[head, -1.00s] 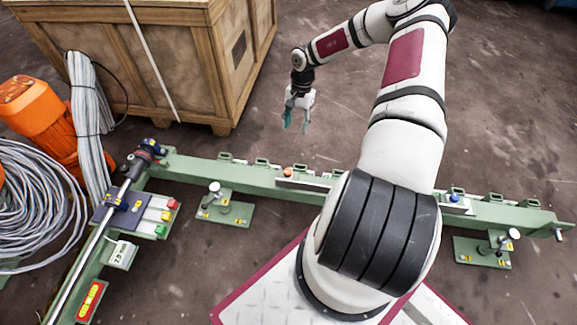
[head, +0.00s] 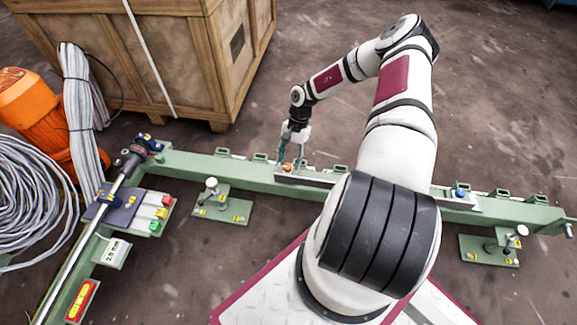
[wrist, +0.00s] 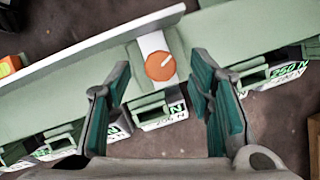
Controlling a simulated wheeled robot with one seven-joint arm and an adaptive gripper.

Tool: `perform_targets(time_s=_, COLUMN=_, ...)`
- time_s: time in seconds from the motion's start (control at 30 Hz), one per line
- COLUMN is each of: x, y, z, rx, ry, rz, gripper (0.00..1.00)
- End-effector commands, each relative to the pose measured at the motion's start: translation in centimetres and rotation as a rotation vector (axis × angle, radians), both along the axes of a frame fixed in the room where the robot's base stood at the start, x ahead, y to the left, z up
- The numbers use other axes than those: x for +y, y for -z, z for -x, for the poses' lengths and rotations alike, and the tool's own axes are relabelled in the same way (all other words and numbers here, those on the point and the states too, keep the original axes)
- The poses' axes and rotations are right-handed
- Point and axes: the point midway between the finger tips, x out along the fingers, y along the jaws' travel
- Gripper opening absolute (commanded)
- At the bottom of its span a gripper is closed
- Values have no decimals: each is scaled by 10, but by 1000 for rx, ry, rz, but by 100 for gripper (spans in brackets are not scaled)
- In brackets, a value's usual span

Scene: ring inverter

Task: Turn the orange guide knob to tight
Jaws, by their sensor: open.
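The orange guide knob (wrist: 160,66) is a round disc with a white pointer line, set on a light plate on the green rail (wrist: 85,75). The pointer slants toward the upper right in the wrist view. The head view shows the knob (head: 287,167) small on the rail. My gripper (wrist: 163,85) is open, with green-padded fingers to the left and right of the knob's near side. No contact with the knob shows. In the head view my gripper (head: 290,163) is just over the rail at the knob.
A blue knob (head: 460,192) is farther right on the rail. Several labelled brackets (wrist: 160,115) line the rail's edge near my fingers. A wooden crate (head: 190,60) stands behind, and an orange motor (head: 35,105) and cable coils (head: 35,200) lie left.

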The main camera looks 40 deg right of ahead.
Motion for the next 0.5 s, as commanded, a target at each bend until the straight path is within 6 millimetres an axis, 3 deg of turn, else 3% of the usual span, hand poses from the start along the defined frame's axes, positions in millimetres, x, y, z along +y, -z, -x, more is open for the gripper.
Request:
perform_targets(time_s=0.2, x=6, y=16, z=2, rx=0, ry=0, rz=0, gripper=48)
perform_targets(time_s=0.5, x=7, y=17, z=2, rx=-1, ry=0, rz=1, gripper=48)
